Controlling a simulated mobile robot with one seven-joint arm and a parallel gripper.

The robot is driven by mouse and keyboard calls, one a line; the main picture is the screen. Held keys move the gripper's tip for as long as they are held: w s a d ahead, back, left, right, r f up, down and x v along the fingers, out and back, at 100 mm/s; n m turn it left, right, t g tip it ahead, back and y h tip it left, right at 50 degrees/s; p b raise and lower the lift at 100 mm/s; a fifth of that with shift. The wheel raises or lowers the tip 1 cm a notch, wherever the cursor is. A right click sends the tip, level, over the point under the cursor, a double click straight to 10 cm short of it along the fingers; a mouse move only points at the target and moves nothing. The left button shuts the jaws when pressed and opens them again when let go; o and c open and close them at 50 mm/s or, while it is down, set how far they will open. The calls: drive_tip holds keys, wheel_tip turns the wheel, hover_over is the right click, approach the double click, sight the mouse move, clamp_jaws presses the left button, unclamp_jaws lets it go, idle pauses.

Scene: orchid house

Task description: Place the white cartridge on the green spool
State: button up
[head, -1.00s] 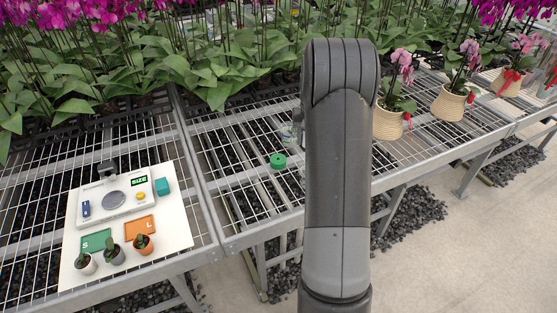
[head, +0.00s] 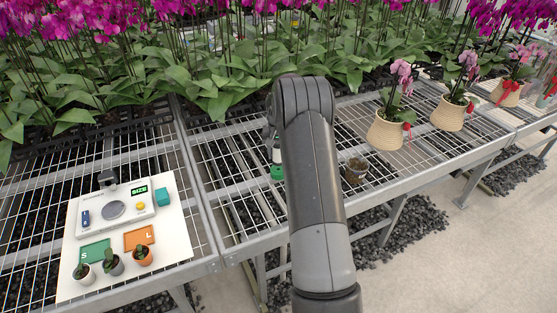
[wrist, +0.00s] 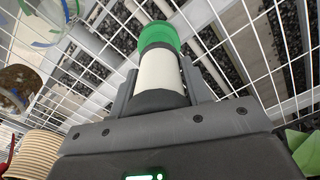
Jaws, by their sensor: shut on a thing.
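The white cartridge (wrist: 160,75) is upright between the fingers of my gripper (wrist: 160,90), which is shut on it. A dark band shows around its near end. The green spool (wrist: 158,36) lies in line with the cartridge's far end in the wrist view. In the head view the green spool (head: 277,172) sits on the wire bench, directly below the white cartridge (head: 276,155). I cannot tell whether the two touch or a small gap is left. My arm hides most of the gripper in the head view.
A dark-filled pot (head: 355,170) stands right of my arm, with woven orchid baskets (head: 386,130) beyond. A clear container (wrist: 40,20) with blue and green bits is near the spool. A white board (head: 180,245) with a scale, trays and small cacti lies left. Wire mesh (head: 225,165) left of the spool is bare.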

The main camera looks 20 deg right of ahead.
sight(278, 160)
drive_tip(key=shift+f, duration=1.55)
drive_tip(key=o, duration=1)
drive_tip(key=shift+f, duration=0.15)
